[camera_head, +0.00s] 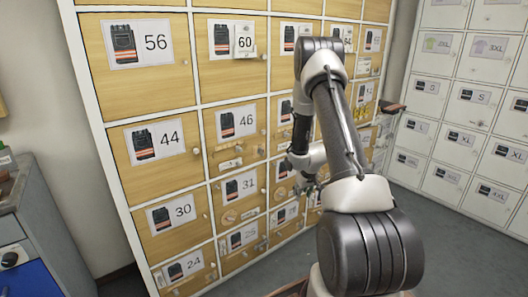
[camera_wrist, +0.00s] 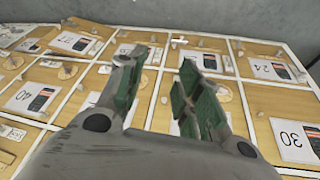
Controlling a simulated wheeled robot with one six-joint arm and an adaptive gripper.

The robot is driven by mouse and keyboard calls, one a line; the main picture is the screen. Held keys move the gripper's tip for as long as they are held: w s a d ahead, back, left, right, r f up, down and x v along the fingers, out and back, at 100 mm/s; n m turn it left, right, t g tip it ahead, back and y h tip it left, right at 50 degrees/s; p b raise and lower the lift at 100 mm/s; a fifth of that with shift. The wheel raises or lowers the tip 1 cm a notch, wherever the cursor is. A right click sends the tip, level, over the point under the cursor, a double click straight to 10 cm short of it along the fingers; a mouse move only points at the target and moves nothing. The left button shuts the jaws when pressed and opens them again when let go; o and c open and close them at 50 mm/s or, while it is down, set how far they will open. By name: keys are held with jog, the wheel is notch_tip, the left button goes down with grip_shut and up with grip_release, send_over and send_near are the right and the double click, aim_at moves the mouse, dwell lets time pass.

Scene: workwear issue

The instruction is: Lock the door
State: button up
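Numbered wooden locker doors fill the cabinet in front of me, such as door 56 (camera_head: 165,82), door 44 (camera_head: 175,175) and door 30 (camera_head: 160,247). Small latch-like fittings show on several doors, including below label 46 (camera_head: 230,164). My gripper (camera_head: 305,172) is in front of the middle columns, partly hidden by my arm. In the wrist view its two green-padded fingers (camera_wrist: 160,68) are apart with nothing between them. Doors 30 (camera_wrist: 262,125) and 24 (camera_wrist: 250,62) appear upside down there. Which door is meant, and its lock state, cannot be told.
White lockers (camera_head: 465,120) stand at the right. A grey and blue cabinet (camera_head: 50,225) stands at the lower left. A dark item (camera_head: 392,107) juts out near the right end of the wooden cabinet. Grey floor (camera_head: 440,235) is clear at the lower right.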

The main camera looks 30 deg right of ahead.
jog(key=w+f+t, duration=0.4)
jog(key=w+f, duration=0.3)
jog(key=w, duration=0.1)
jog(key=n+t+y, duration=0.3)
jog(key=t+y, duration=0.1)
jog(key=t, duration=0.6)
send_near(260, 152)
notch_tip(260, 152, up, 2)
jog(key=w, duration=0.7)
jog(key=shift+w+a, duration=0.15)
jog(key=shift+w, duration=0.25)
jog(key=shift+r, duration=0.15)
grip_shut()
